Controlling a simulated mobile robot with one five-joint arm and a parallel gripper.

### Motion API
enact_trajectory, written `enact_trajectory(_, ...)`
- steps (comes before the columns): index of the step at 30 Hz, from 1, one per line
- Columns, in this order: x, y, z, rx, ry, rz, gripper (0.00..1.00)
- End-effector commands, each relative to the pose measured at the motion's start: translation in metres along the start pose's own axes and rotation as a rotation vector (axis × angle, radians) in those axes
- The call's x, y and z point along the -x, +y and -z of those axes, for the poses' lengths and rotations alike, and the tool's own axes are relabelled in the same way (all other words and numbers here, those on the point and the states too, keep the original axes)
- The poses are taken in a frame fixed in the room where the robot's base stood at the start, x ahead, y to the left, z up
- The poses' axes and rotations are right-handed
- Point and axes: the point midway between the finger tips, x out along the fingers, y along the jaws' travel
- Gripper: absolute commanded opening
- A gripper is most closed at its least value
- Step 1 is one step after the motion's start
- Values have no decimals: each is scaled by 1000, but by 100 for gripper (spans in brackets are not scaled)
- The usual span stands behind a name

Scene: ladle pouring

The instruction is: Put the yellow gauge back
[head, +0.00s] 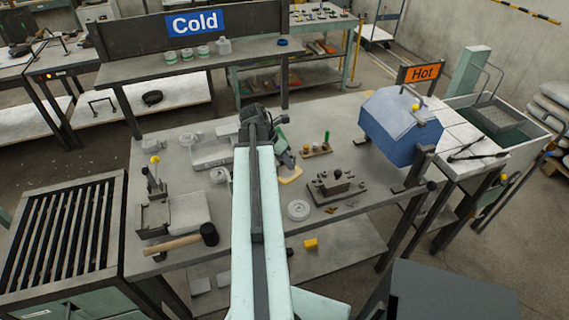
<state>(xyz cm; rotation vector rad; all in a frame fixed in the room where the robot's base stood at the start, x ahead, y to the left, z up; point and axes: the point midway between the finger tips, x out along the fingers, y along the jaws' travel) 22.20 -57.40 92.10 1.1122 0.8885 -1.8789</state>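A small flat yellow piece (291,176) lies on the workbench just below my gripper; it may be the yellow gauge, but it is too small to be sure. My gripper (287,163) reaches down over the bench beside it, at the end of my arm. Its fingertips are dark and small, and I cannot tell whether they touch or hold the piece. A small wooden stand (317,151) is to the right of my gripper, with a green upright peg and a short yellowish one on it. A yellow block (310,244) also shows low down, near the lower shelf.
A dark block with several round knobs (335,187) and a white ring (298,210) stand right of my arm. A mallet (190,240) and a clamp fixture (155,205) occupy the left.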

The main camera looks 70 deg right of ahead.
Motion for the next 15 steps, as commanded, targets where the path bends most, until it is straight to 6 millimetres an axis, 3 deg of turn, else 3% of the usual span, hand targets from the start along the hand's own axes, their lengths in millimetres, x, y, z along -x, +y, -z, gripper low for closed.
enact_trajectory(10,2,0,-1,1,0,0,32)
enact_trajectory(15,19,-1,-3,1,0,-1,32)
